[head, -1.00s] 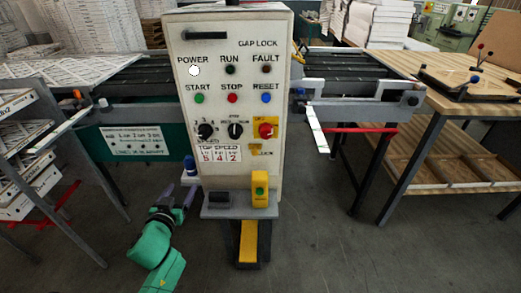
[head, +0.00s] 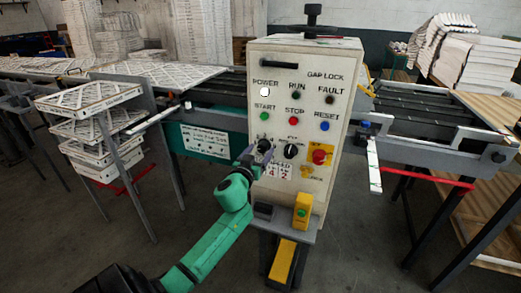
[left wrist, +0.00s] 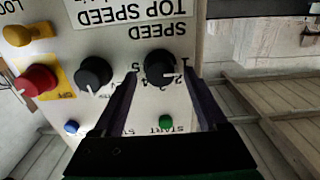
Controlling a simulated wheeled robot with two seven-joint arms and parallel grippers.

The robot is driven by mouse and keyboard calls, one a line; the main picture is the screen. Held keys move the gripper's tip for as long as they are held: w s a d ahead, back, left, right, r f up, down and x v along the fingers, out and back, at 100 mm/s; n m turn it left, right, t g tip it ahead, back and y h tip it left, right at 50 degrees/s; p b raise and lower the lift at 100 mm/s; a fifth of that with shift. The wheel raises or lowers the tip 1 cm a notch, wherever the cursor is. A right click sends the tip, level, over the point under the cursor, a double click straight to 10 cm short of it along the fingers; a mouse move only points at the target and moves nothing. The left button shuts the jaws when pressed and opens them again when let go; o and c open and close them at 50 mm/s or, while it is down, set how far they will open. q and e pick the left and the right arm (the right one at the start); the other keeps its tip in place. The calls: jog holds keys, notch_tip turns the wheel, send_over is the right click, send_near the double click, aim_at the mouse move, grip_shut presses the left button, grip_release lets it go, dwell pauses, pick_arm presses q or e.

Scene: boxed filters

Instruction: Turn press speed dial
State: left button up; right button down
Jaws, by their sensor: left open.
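The white control box (head: 345,75) carries the black speed dial (head: 264,145) at the left of its knob row. In the left wrist view, which is upside down, the speed dial (left wrist: 160,67) has a white pointer mark and numbers around it. My left gripper (head: 256,156) is at the panel, partly covering the dial and its label. In the left wrist view, my left gripper (left wrist: 161,75) is open, with one finger on each side of the dial; I cannot tell whether they touch it. My right gripper is out of view.
A second black knob (head: 291,151) and a red knob on yellow (head: 319,157) sit right of the dial. A rack of white filters (head: 95,135) stands left, conveyor rails behind.

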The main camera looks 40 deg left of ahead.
pick_arm(q)
jog(key=shift+w+a, duration=0.15)
jog(key=shift+w, duration=0.15)
jog(key=shift+s, duration=0.1)
jog(key=shift+c, duration=1.2)
grip_shut()
